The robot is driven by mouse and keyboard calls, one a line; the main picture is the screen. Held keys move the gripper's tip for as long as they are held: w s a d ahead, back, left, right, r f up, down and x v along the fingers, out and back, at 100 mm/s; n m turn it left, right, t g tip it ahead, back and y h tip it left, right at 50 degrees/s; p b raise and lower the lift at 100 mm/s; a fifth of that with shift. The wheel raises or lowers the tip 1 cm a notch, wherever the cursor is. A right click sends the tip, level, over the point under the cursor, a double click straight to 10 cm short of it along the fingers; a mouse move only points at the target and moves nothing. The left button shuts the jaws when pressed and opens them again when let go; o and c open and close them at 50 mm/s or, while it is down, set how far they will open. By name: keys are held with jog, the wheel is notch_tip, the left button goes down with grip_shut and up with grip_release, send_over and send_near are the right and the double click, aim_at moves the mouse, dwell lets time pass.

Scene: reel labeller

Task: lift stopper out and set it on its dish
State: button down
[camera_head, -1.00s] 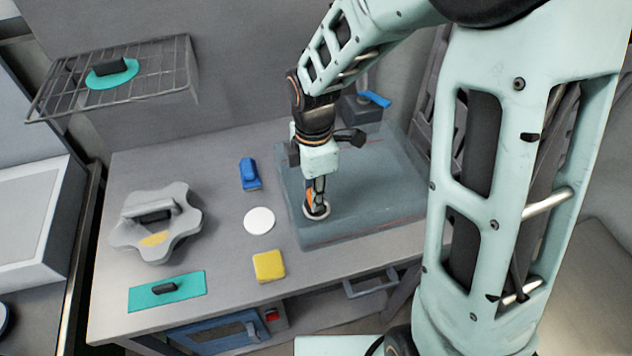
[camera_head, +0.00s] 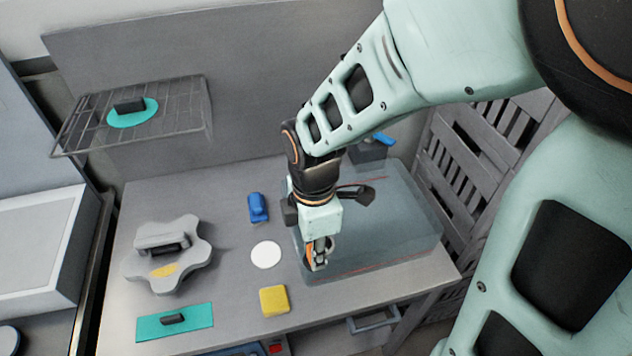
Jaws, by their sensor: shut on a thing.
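My gripper (camera_head: 317,260) points down at the left front part of the translucent blue-grey tank (camera_head: 395,225). It is shut on the stopper, which is small and mostly hidden by the fingers. I cannot tell whether the stopper is clear of the tank. The round white dish (camera_head: 266,255) lies flat and empty on the bench, just left of the tank and my gripper.
A blue block (camera_head: 257,208) lies behind the dish, and a yellow block (camera_head: 274,300) in front. A grey lobed part (camera_head: 190,250) and a teal plate with a black handle (camera_head: 150,328) are at left. A wire rack (camera_head: 185,110) hangs above, holding a teal disc (camera_head: 140,118).

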jog(key=shift+r, duration=2.2)
jog(key=shift+f, duration=0.15)
